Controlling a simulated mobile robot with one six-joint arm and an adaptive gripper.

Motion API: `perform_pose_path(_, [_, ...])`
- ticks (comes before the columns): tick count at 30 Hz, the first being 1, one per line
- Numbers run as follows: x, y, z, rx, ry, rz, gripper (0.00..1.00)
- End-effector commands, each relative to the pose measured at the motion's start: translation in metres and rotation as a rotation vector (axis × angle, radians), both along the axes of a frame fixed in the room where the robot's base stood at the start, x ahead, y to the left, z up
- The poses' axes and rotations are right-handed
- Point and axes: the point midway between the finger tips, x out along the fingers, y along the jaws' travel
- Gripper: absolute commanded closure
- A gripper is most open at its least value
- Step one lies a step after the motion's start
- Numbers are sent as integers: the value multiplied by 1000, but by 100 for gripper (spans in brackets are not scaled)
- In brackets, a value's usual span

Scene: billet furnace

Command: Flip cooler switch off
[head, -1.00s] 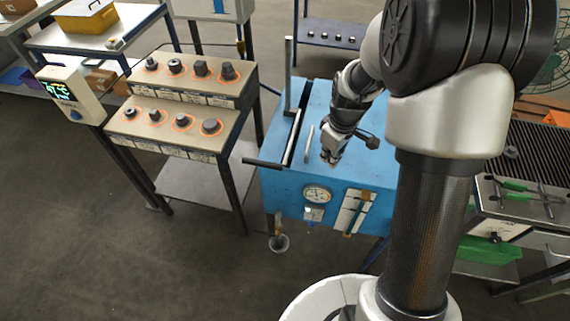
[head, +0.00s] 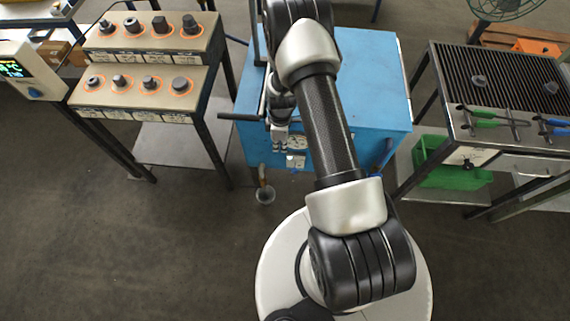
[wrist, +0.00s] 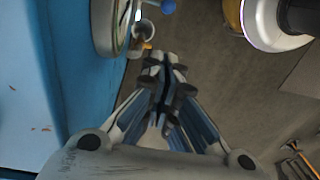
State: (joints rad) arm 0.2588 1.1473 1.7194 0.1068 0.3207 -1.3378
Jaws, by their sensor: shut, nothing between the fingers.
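I cannot make out for sure which part is the cooler switch. A grated table (head: 490,75) at the right has a small dark knob (head: 467,162) on its front panel, and a fan (head: 497,8) stands behind it. My gripper (head: 279,148) is at the front face of the blue box (head: 372,85), close to the round gauge (head: 297,142). In the wrist view my gripper (wrist: 165,72) is shut and empty, pointing past the gauge (wrist: 113,22) with floor beyond. My arm hides part of the box's front.
A sloped stand (head: 150,75) with several dark pieces is at the left, beside a display unit (head: 32,72). A dark bar (head: 238,117) juts out left of the blue box. Tongs with green handles (head: 488,118) lie on the grated table. The front floor is open.

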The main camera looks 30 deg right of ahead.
Motion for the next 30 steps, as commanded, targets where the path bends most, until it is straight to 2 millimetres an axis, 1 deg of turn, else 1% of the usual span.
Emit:
perform_pose_path(5, [0, 0, -2, 1, 1, 0, 100])
perform_pose_path(8, [-1, 1, -12, 0, 2, -1, 100])
perform_pose_path(11, [-2, 2, -29, 0, 2, -1, 100])
perform_pose_path(21, [-4, 5, -102, 1, 3, 0, 100])
perform_pose_path(22, [-5, 5, -107, 0, 2, 0, 100])
perform_pose_path(25, [-12, -6, -116, 0, 1, -4, 100])
perform_pose_path(30, [-19, -15, -126, 0, 1, -2, 100])
